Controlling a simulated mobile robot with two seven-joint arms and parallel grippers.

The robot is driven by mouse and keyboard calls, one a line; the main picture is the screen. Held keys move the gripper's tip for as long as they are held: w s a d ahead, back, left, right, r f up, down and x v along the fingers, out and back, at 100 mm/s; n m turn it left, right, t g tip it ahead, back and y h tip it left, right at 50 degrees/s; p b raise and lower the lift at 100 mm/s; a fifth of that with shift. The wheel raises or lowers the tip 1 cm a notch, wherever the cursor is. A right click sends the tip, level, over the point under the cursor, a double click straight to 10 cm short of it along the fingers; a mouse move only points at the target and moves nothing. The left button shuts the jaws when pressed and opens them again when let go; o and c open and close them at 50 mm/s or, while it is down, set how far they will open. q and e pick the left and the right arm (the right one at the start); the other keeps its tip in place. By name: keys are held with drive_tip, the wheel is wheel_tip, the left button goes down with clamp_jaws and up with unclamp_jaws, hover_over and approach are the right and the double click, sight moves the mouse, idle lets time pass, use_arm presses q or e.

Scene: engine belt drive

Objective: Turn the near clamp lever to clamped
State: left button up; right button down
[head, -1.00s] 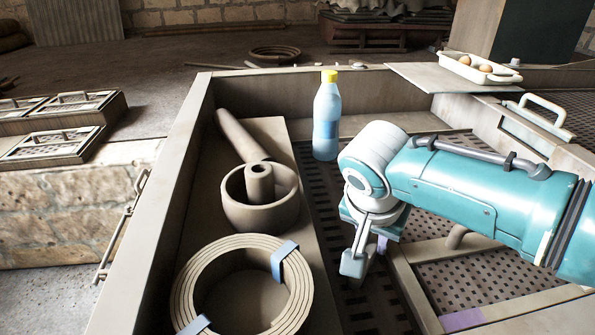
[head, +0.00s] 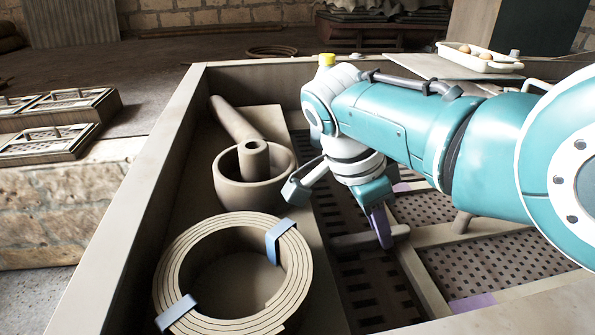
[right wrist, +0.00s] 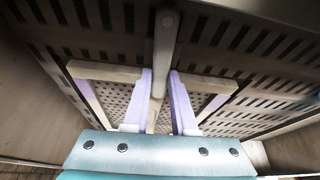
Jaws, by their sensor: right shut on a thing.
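The near clamp lever (head: 352,241) appears as a short grey bar lying roughly left to right beside the wooden frame, over the dark slotted floor of the bin. My right gripper (head: 382,236) reaches down onto it from above, with one purple finger in front of the bar. In the right wrist view, the two purple fingers of my right gripper (right wrist: 163,90) stand close on either side of the grey lever (right wrist: 165,40), shut on it. The lever's pivot and any clamp marking cannot be made out. My left gripper is not in view.
A coiled belt ring (head: 185,262) with blue clips and a round bowl-like part (head: 255,192) lie on the left board. The bin's left wall (head: 150,200) stands raised.

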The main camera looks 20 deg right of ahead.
sight(354, 237)
drive_tip(key=shift+m, duration=0.4)
drive_tip(key=c, duration=0.7)
unclamp_jaws()
drive_tip(key=p+v, duration=0.1)
drive_tip(key=v, duration=0.7)
drive_tip(key=shift+w+a+r, duration=0.1)
drive_tip(key=shift+w+r, duration=0.05)
drive_tip(key=shift+r, duration=0.15)
drive_tip(key=shift+a+r, duration=0.2)
drive_tip(key=shift+r, duration=0.4)
